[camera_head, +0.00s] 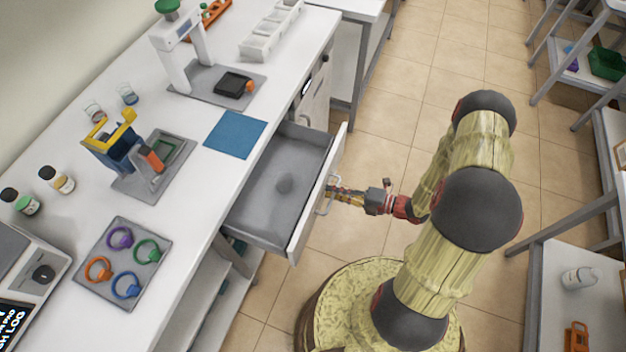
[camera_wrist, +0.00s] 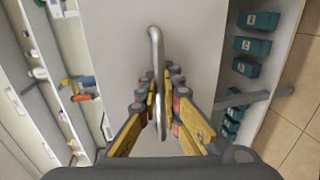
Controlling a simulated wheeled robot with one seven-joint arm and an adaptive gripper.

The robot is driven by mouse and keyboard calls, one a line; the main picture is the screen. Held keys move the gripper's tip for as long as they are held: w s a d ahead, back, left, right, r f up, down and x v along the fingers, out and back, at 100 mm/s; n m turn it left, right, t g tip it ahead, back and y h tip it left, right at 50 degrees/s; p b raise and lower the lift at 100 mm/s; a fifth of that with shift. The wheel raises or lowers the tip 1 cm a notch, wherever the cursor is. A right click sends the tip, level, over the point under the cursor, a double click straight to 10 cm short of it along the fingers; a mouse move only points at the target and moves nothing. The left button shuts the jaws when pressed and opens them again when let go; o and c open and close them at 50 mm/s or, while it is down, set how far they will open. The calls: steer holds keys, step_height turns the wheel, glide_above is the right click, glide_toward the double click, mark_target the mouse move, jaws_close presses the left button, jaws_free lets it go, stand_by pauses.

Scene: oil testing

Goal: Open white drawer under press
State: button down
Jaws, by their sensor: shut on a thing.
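The white drawer (camera_head: 298,222) is pulled well out from under the bench top, and its grey inside shows. My gripper (camera_head: 329,193) is at the drawer's front, shut on the metal handle (camera_head: 325,207). In the wrist view the handle (camera_wrist: 155,45) runs between the yellow fingers of my gripper (camera_wrist: 160,105), against the white drawer front (camera_wrist: 195,50). The white press (camera_head: 182,58) with a green top stands on the bench beyond the drawer.
On the white bench (camera_head: 190,225) are a blue mat (camera_head: 235,134), a blue-yellow device (camera_head: 113,144), and a tray with coloured rings (camera_head: 122,262). Teal boxes (camera_wrist: 257,45) show beside the drawer in the wrist view. Tiled floor (camera_head: 410,75) is open beyond my arm; shelving stands at the right.

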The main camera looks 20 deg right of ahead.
steer(key=f+v, duration=0.1)
steer(key=v, duration=0.6)
steer(key=shift+d+f+p, duration=0.15)
steer(key=shift+f+p, duration=0.1)
steer(key=shift+p, duration=0.2)
steer(key=shift+s, duration=0.1)
steer(key=c, duration=2.3)
jaws_free()
steer(key=shift+d, duration=0.1)
steer(key=v, duration=1.2)
steer(key=shift+f, duration=0.1)
